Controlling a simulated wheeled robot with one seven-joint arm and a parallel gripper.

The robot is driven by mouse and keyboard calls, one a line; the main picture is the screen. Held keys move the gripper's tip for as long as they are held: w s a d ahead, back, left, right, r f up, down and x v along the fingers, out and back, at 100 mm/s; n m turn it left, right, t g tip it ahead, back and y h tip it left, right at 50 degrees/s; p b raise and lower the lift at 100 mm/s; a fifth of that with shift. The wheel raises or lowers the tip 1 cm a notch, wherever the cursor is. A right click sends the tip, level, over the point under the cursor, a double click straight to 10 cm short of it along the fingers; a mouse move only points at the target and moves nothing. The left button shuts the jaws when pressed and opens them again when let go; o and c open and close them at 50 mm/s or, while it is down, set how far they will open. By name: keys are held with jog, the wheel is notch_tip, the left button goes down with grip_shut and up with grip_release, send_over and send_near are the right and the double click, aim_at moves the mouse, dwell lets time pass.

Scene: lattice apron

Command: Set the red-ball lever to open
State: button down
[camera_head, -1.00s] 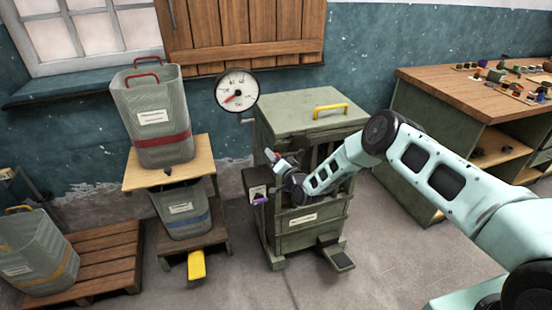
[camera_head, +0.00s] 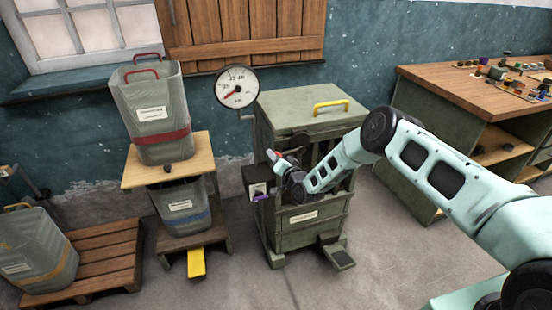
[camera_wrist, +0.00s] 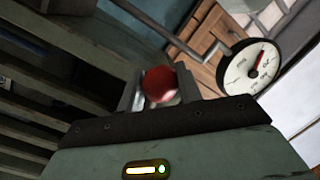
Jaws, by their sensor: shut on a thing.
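The lever's red ball (camera_wrist: 160,86) sits between the two fingers of my gripper (camera_wrist: 168,78) in the wrist view. The fingers are shut on it, one at each side. In the head view my gripper (camera_head: 276,158) is at the left front of a green slatted cabinet (camera_head: 300,108), just above a small dark box with a pale label (camera_head: 258,189). The ball is only a small red spot there, mostly hidden by the gripper. The lever's rod and its marked positions cannot be made out.
A round dial gauge (camera_head: 237,86) stands behind the cabinet's left side; it also shows in the wrist view (camera_wrist: 252,68). A grey bin with a red band (camera_head: 155,112) stands on a wooden stand at left. A workbench (camera_head: 470,85) is at right.

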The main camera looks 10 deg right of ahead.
jog(key=f+n+b, duration=0.2)
jog(key=shift+w+d+b, duration=0.15)
jog(key=shift+d+b, duration=0.05)
jog(key=shift+b, duration=0.2)
jog(key=w+d+f+n+g+h+b, duration=0.1)
jog(key=d+f+n+h+b, duration=0.2)
jog(key=d+f+n+b, duration=0.3)
jog(key=d+n+b, duration=0.3)
jog(key=n+b, duration=0.4)
jog(key=shift+f, duration=0.15)
jog(key=shift+d, duration=0.15)
jog(key=c, duration=1)
grip_release()
jog(key=shift+f, duration=0.1)
jog(key=shift+s+d+f, duration=0.1)
jog(key=shift+s, duration=0.05)
